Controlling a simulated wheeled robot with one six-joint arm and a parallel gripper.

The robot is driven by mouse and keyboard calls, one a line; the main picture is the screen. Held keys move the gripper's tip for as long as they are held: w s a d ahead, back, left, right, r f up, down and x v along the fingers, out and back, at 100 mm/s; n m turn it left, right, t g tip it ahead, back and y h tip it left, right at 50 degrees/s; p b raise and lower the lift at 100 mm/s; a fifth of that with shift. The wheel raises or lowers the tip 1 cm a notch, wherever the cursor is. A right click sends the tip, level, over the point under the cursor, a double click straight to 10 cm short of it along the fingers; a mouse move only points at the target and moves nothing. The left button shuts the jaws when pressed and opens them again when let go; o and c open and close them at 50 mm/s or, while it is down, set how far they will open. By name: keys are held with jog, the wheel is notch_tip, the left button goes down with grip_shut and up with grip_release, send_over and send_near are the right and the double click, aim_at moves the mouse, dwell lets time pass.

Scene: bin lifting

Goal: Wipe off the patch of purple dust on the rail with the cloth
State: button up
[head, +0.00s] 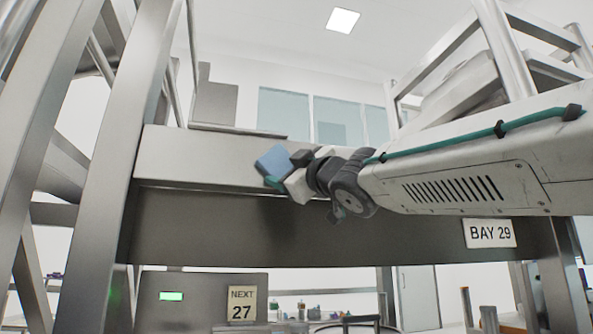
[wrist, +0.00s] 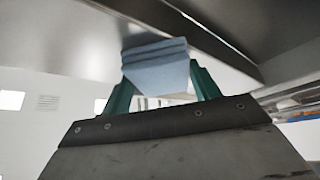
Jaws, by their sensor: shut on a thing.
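The cloth (head: 274,161) is a folded blue pad in front of the pale upper face of the rail (head: 200,155). My gripper (head: 272,182) is shut on it. In the wrist view the cloth (wrist: 157,72) sits between the two green fingers of my gripper (wrist: 160,82), its layers showing. The rail's grey metal (wrist: 75,30) fills the top of that view, just beyond the cloth. I cannot tell whether the cloth touches it. No purple dust shows in either view; part of the rail is hidden behind the cloth and my arm.
A steel upright (head: 125,130) stands at the left end of the rail. A "BAY 29" sign (head: 489,233) is on the beam's right part. A grey panel with a "NEXT 27" sign (head: 241,304) is below. Metal framing (head: 505,50) rises at the upper right.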

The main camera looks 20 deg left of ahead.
jog(key=shift+a+f, duration=0.15)
jog(key=shift+f, duration=0.1)
jog(key=shift+s, duration=0.35)
jog(key=shift+s+d+r, duration=0.1)
jog(key=shift+s+d, duration=0.7)
jog(key=shift+s, duration=0.3)
jog(key=shift+s+d, duration=0.75)
jog(key=shift+s, duration=0.3)
jog(key=shift+s+d, duration=0.4)
jog(key=shift+s, duration=0.25)
jog(key=shift+s+d, duration=0.35)
jog(key=shift+s, duration=0.25)
